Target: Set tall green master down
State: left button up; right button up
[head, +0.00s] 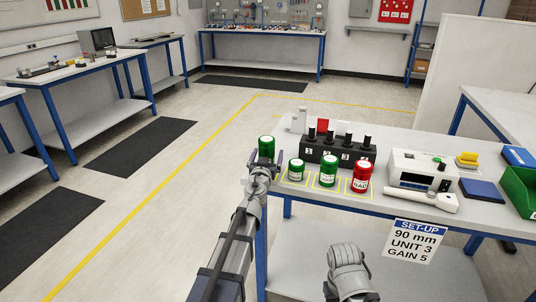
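A short green cylinder (296,170), another green cylinder (328,172) and a red one (361,178) stand upright on the bench to the right, at yellow-outlined squares. Of my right arm only a link shows at the bottom; its gripper is not visible.
A set-up sign (415,241) hangs in front.

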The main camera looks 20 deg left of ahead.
pick_arm(q)
jog(key=s+d, duration=0.1)
jog(key=s, duration=1)
jog(key=shift+d, duration=0.2)
